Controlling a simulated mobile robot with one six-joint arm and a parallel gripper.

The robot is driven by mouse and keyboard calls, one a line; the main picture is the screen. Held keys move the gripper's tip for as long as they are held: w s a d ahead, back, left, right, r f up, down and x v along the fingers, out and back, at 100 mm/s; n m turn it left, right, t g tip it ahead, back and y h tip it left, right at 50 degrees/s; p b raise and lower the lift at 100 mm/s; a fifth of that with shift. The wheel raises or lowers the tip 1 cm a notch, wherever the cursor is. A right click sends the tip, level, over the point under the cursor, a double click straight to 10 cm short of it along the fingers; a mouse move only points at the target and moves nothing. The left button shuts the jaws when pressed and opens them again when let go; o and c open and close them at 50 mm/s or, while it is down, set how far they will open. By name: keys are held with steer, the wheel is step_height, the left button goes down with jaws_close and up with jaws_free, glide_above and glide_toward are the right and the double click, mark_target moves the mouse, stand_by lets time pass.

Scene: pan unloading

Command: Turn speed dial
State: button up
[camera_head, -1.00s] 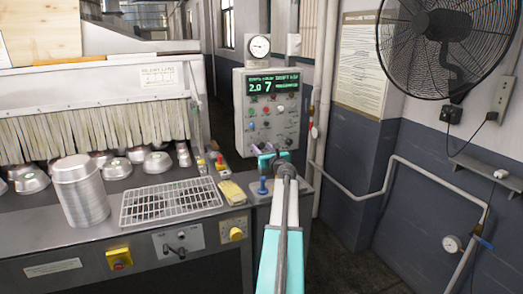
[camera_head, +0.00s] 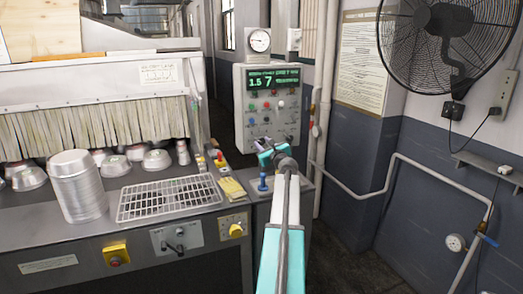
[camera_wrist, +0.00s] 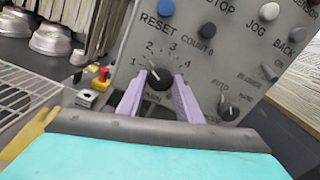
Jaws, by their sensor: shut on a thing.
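The speed dial (camera_wrist: 158,79) is a black knob at the lower left of the control panel, with the numbers 1 to 4 arced around it. Its white pointer faces up-left, toward the 1 and 2 marks. My gripper (camera_wrist: 160,84) has its two purple fingers on either side of the dial and is shut on it. In the head view my gripper (camera_head: 263,146) is at the lower part of the grey control panel (camera_head: 242,128) and hides the dial. The panel's green display (camera_head: 273,80) reads 1.5 and 7.
Coloured buttons and a second knob (camera_wrist: 228,108) sit close to the dial. A blue-topped lever (camera_head: 263,182) stands below my gripper. A conveyor with pans (camera_head: 77,190) and a wire rack (camera_head: 168,197) lies left. A pipe (camera_head: 345,183) and fan (camera_head: 440,45) are right.

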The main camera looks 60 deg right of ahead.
steer(key=shift+n+b, duration=0.55)
steer(key=shift+n, duration=0.15)
steer(key=o, duration=1)
steer(key=shift+a, duration=0.1)
steer(key=shift+o, duration=0.2)
steer(key=shift+s, duration=0.1)
steer(key=b+v, duration=0.2)
steer(key=v, duration=1.1)
steer(key=shift+s+a, duration=0.15)
steer(key=shift+s, duration=0.1)
